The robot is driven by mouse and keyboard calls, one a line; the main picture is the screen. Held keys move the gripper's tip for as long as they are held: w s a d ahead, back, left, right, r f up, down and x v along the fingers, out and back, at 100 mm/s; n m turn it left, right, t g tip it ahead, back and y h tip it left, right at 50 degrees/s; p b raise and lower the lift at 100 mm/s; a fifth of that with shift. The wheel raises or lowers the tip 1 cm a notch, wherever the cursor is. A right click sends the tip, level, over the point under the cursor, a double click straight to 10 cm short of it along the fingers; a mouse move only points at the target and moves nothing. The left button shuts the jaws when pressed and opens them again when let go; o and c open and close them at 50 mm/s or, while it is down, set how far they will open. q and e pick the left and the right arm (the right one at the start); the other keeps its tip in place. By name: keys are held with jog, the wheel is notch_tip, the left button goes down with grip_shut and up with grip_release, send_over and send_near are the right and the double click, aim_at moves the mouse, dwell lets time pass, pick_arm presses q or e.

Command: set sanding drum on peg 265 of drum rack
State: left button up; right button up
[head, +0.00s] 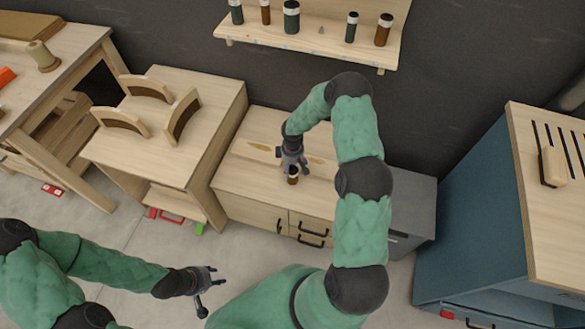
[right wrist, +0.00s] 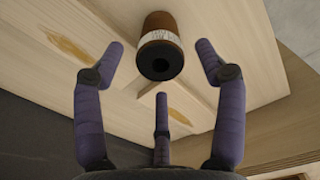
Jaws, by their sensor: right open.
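The sanding drum (head: 292,176) is a short brown cylinder with a pale band, on top of the low wooden cabinet. In the right wrist view the drum (right wrist: 160,45) shows a dark end with a hole, ahead of the spread fingers. My right gripper (head: 292,163) is open just above the drum; the wrist view shows gaps around it. The drum rack (head: 310,45) is a pale wall shelf bearing several green or brown drums. A small bare peg (head: 320,30) shows between them; its number cannot be read. My left gripper (head: 206,288) is open and empty, low over the floor.
The low cabinet (head: 240,175) has dark drawer handles. Left of it, a wooden table (head: 170,115) holds curved wooden pieces. A workbench (head: 60,60) with a spool stands further left. A blue cabinet (head: 460,200) with a slotted wooden top stands at right.

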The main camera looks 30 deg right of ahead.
notch_tip(320, 180, up, 9)
jog(key=p, duration=0.3)
jog(key=s+a+f+m+y, duration=0.2)
jog(key=s+a, duration=0.3)
jog(key=a, duration=0.4)
jog(key=s+a+f+m+y, duration=0.25)
jog(key=s+a, duration=0.25)
jog(key=a, duration=0.4)
jog(key=s+a+m, duration=0.3)
jog(key=s+a, duration=0.3)
jog(key=s, duration=0.6)
jog(key=shift+s+a+r+m, duration=0.15)
jog(key=shift+s+a+m, duration=0.05)
jog(key=shift+a+m, duration=0.2)
jog(key=shift+h, duration=0.25)
